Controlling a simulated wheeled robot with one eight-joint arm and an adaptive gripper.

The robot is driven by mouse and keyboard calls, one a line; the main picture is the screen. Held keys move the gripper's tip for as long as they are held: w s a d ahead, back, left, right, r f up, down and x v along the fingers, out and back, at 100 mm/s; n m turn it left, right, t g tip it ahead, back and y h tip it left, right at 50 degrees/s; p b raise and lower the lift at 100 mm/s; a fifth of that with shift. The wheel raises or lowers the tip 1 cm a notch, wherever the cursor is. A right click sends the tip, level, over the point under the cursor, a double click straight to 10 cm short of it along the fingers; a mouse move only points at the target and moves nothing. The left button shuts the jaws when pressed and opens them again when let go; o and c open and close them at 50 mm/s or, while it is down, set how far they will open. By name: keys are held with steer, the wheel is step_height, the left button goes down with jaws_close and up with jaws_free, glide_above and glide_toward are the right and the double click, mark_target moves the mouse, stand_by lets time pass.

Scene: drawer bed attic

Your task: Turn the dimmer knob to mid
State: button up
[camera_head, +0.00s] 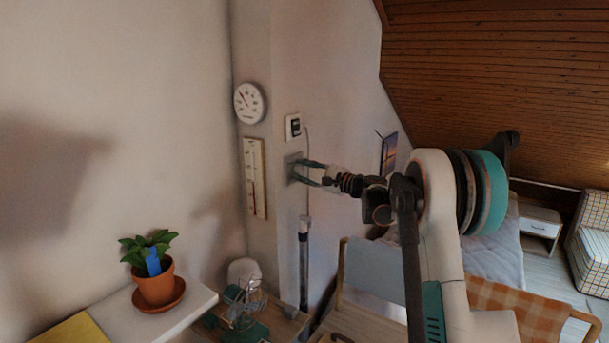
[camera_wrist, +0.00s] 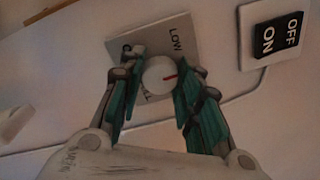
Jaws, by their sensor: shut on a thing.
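The round white dimmer knob (camera_wrist: 157,80) sits on a pale square plate (camera_wrist: 150,32) on the wall. The label LOW (camera_wrist: 176,40) is printed above and right of the knob. Another label at the plate's lower left is partly hidden and unreadable. My gripper (camera_wrist: 160,84) is shut on the knob, one teal finger on each side of it. In the head view my gripper (camera_head: 297,172) reaches the wall plate (camera_head: 289,161), and its fingers hide the knob.
An ON/OFF switch (camera_wrist: 275,38) is right of the plate in the wrist view. In the head view, a round gauge (camera_head: 249,102) and a thermometer (camera_head: 255,178) hang to the left. A potted plant (camera_head: 155,285) stands on the ledge below.

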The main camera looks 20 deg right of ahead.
steer(key=m, duration=0.4)
steer(key=shift+m, duration=0.4)
steer(key=m+b, duration=0.1)
steer(key=m, duration=0.3)
steer(key=shift+m+h, duration=0.3)
steer(key=o, duration=1)
steer(key=shift+o, duration=0.2)
steer(key=v, duration=1.2)
steer(key=shift+d, duration=0.1)
